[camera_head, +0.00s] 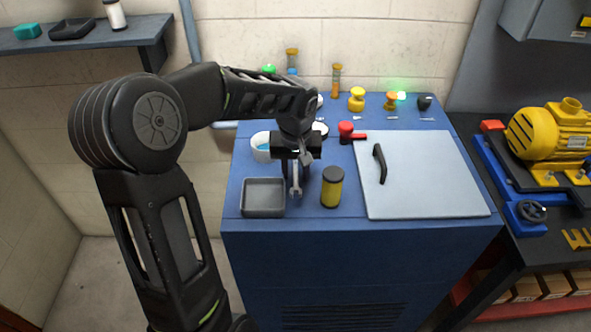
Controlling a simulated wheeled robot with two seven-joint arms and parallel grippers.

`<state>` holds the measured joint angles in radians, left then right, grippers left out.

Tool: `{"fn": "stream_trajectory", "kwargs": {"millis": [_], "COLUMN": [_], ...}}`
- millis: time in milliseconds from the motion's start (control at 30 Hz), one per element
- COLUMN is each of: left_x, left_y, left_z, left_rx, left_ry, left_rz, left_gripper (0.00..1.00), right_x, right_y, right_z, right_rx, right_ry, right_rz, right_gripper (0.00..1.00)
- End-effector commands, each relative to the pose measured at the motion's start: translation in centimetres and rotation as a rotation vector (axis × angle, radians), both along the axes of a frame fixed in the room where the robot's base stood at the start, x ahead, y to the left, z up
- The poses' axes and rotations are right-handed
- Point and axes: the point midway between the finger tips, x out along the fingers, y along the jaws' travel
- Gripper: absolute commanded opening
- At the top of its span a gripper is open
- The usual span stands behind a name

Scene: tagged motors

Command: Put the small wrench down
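My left gripper (296,169) points down over the front left part of the blue cabinet top (340,206). A small silver wrench (297,187) shows between its fingers, its open jaw end toward the front. The gripper looks shut on the wrench. Its fingers partly hide the wrench, and I cannot tell whether the wrench touches the top. A grey tray (263,197) lies just left of the wrench, and a yellow can with a dark lid (331,188) stands just right of it. My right gripper is not in view.
A white cup (262,146) stands behind the tray. A pale panel with a black handle (425,178) covers the right part of the top. A red-handled valve (349,132) and yellow fittings (356,99) stand behind. A yellow motor (553,131) sits on the right bench.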

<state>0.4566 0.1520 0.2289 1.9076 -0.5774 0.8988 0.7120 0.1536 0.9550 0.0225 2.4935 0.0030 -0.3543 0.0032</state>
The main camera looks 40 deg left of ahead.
Motion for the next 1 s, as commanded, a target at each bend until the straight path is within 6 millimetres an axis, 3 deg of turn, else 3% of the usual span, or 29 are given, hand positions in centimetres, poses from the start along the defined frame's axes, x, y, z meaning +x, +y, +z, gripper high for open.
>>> {"fn": "stream_trajectory", "kwargs": {"millis": [267,467,1000], "left_x": [0.0,-0.1,-1.5], "left_y": [0.0,0.0,-1.2], "left_z": [0.1,1.3,11.0], "left_rx": [0.000,0.002,0.001], "left_ry": [0.000,-0.003,-0.003], "left_rz": [0.000,0.001,0.000], "left_gripper": [0.33,0.33,0.33], "right_x": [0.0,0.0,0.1], "right_y": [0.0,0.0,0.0], "right_z": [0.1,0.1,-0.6], "right_rx": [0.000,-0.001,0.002], "right_ry": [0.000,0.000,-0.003], "right_rz": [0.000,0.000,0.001], "right_gripper": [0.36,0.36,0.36]}}
